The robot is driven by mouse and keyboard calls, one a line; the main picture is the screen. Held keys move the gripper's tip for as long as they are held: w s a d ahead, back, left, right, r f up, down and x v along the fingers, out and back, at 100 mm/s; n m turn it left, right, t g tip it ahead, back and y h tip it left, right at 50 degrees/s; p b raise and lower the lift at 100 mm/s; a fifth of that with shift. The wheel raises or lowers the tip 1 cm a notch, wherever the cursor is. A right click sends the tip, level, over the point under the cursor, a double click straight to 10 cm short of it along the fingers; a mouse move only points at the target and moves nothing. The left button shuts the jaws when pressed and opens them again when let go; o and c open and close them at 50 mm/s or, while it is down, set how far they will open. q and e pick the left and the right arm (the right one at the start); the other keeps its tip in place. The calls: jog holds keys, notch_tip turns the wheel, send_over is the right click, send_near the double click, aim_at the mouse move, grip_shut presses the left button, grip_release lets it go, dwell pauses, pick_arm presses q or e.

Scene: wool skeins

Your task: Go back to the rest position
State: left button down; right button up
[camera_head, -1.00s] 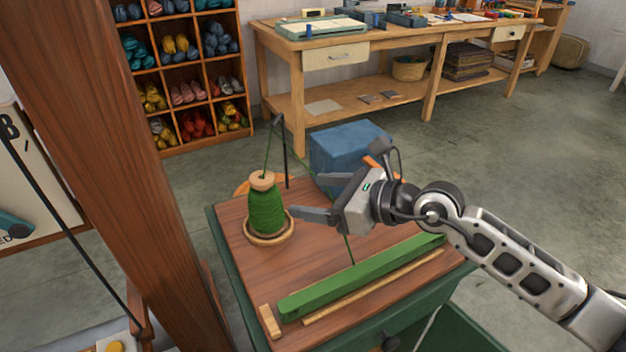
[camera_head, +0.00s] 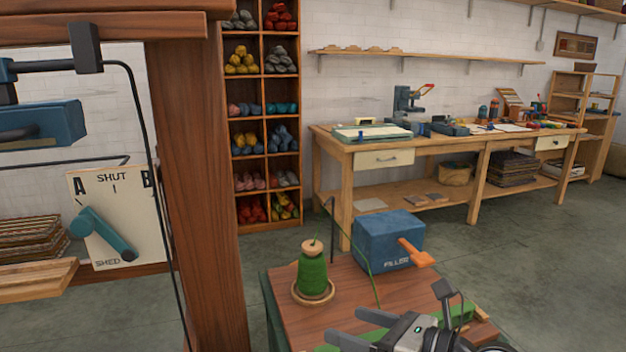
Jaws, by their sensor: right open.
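My right gripper (camera_head: 362,330) is open and empty at the bottom of the head view, above the small wooden table top (camera_head: 300,318). Its two grey fingers point left, toward the green wool cone (camera_head: 312,273). The cone stands upright in a round wooden dish, apart from the fingers. A green strand runs from the area of a thin dark post (camera_head: 333,232) down toward the gripper. Part of a green bar (camera_head: 458,312) shows behind my right wrist; the rest is hidden or out of frame. My left gripper is not in view.
A thick wooden post (camera_head: 200,190) rises at left, beside a SHUT/SHED board (camera_head: 120,205). Wool shelves (camera_head: 263,110) and a workbench (camera_head: 335,140) line the back. Open floor lies at right.

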jog(key=s+d+f+n+h, duration=0.3)
jog(key=s+f+n+h, duration=0.2)
jog(key=n, duration=1)
jog(key=s+d+f+n+t+h, duration=0.1)
jog(key=s+d+f+n+h, duration=0.3)
jog(key=s+f+n, duration=0.8)
notch_tip(320, 180, down, 2)
jog(key=n, duration=0.3)
jog(key=shift+s+f+h, duration=0.15)
jog(key=shift+h, duration=0.25)
